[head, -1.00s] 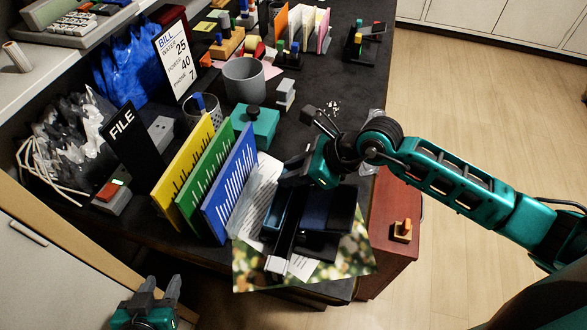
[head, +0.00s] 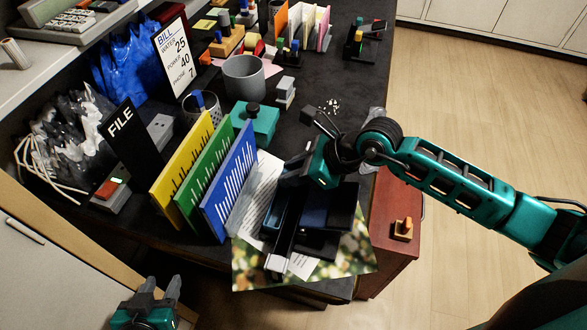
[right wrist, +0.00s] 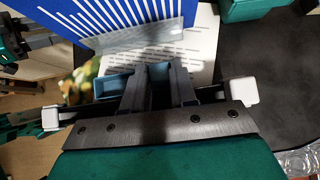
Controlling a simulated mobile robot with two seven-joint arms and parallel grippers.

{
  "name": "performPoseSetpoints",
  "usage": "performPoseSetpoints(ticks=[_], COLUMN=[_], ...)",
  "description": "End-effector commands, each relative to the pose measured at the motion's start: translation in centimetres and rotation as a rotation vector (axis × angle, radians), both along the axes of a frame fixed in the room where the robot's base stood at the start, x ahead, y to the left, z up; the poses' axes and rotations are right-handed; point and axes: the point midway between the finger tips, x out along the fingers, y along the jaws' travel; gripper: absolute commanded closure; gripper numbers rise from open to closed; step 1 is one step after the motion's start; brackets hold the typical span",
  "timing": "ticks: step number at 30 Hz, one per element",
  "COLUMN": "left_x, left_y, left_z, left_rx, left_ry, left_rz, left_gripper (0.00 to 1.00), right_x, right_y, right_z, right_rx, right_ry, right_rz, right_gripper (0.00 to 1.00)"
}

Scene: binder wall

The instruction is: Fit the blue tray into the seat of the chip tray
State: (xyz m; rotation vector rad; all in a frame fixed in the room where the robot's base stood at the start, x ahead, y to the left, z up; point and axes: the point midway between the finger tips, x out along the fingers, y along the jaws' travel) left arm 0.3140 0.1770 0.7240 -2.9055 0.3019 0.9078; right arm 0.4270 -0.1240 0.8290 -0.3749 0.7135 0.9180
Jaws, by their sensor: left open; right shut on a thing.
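My right gripper (head: 287,200) is shut on the blue tray (head: 273,210), over the near end of the dark desk. The right wrist view shows the fingers on the blue tray (right wrist: 112,84), with part of it between them. A black piece with a dark blue panel (head: 314,207), seemingly the chip tray, lies right of and below the gripper. The gripper partly hides both trays, so I cannot tell whether the blue tray touches a seat. My left gripper (head: 161,285) is open and empty at the lower left, off the desk.
Yellow, green and blue binders (head: 230,190) stand close left of my right gripper. A printed sheet (head: 250,210) and a floral mat (head: 250,268) lie around the trays. A teal box (head: 262,125) stands behind.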

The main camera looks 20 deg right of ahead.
Motion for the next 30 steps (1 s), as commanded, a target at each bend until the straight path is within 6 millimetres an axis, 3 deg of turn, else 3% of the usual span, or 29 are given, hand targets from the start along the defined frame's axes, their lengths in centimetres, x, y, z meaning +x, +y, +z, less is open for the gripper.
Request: performPoseSetpoints(ticks=[25, 26, 30], left_x=[0.3, 0.3, 0.3], left_y=[0.0, 0.0, 0.0], left_z=[-1.6, -1.5, -1.5], left_rx=[0.0, 0.0, 0.0], left_ry=[-0.006, -0.005, -0.005], left_rz=[-0.001, -0.001, -0.001], left_gripper=[0.57, 0.57, 0.57], right_x=[0.0, 0.0, 0.0], right_y=[0.0, 0.0, 0.0], right_z=[-2.2, -2.1, -2.1], right_rx=[0.0, 0.0, 0.0], right_ry=[0.0, -0.001, 0.0], right_rz=[0.0, 0.001, 0.0], right_gripper=[1.0, 0.72, 0.58])
